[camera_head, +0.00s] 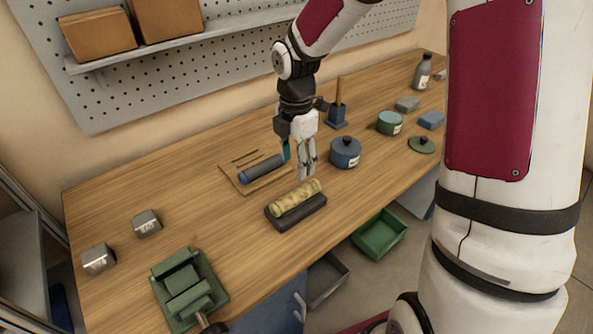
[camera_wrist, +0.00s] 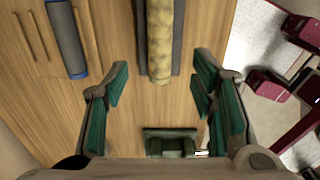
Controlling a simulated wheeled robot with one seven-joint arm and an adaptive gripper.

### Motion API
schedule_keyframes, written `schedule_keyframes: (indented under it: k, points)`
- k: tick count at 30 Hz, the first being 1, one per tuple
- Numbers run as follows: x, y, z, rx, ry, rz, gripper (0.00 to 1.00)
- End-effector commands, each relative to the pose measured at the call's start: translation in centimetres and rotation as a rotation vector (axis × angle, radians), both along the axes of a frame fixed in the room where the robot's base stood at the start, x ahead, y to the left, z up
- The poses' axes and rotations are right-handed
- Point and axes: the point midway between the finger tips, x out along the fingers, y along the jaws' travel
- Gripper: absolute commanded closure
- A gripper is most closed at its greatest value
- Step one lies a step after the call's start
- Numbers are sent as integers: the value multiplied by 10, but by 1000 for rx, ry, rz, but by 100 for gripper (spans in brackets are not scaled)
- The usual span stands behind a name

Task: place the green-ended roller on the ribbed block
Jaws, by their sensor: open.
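A mottled yellow roller (camera_head: 297,198) lies lengthwise on a dark block (camera_head: 283,225). Both show in the wrist view, the roller (camera_wrist: 160,40) and the block (camera_wrist: 141,30) beneath it; I cannot make out ribs. A dark grey roller (camera_head: 262,169) with a blue near end lies on a thin wooden board (camera_head: 240,187) to the left. It also shows in the wrist view (camera_wrist: 66,38). I see no clearly green end on either roller; the dark one's far end is unclear. My gripper (camera_head: 304,172) is open and empty, above the table behind the yellow roller. Its teal-padded fingers (camera_wrist: 160,95) stand apart.
A blue lidded pot (camera_head: 345,153) stands right of my gripper, with a blue holder (camera_head: 337,117) behind it. A green vise-like fixture (camera_head: 187,287) is at the front left, with two metal blocks (camera_head: 147,222) beyond it. The left table middle is clear.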

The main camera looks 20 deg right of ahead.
Motion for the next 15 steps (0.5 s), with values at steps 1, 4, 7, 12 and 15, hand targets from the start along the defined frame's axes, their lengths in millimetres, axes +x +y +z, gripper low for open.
schedule_keyframes:
  k: [1, 4, 7, 12, 15]
  points:
    - [0, 0, 4, -2, -2, -4, 48]
    - [-4, -1, 16, -15, -13, -46, 48]
    - [-15, -3, 38, -41, -45, -163, 48]
    - [-49, -7, 92, -69, -144, -491, 48]
    - [-72, -8, 120, -54, -208, -701, 48]
